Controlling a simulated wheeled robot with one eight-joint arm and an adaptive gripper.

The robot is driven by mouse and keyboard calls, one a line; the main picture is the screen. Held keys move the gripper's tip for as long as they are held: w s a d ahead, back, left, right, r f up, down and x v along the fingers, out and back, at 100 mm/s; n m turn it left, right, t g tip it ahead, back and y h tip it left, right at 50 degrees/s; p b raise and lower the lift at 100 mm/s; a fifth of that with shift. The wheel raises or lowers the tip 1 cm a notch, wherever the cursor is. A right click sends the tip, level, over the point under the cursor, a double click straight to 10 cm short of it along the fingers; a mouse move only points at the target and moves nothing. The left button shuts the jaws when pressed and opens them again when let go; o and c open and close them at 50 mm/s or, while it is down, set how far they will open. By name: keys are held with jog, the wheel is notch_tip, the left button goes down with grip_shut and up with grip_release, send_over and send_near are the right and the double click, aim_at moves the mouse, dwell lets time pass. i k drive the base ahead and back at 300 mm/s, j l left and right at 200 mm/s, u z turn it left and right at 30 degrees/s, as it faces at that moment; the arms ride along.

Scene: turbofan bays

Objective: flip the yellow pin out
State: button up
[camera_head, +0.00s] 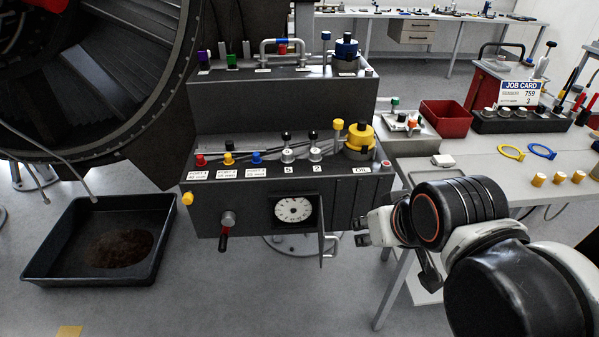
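A yellow-headed pin (338,125) stands upright on the lower tier of the dark grey unit (290,200), just left of a large yellow cap (359,138). Another yellow knob (187,198) sticks out at the unit's front left corner, and a yellow-topped plug (229,158) is in the labelled row. I cannot tell for sure which one the task names. My gripper (361,230) is in front of the unit's right end, below and right of the cap, apart from the upright pin. Its fingertips are small and partly turned away, so its opening is unclear.
A small door (328,245) stands open beside the dial (293,209), close to my gripper. The workbench (430,175) with a red bin (445,118) and job card (519,93) is at right. A black drip tray (60,280) lies on the floor at left.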

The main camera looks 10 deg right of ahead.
aim_at(188, 197)
jog(key=i+l+u, duration=0.1)
jog(key=l+u, duration=0.75)
jog(key=i+l, duration=0.05)
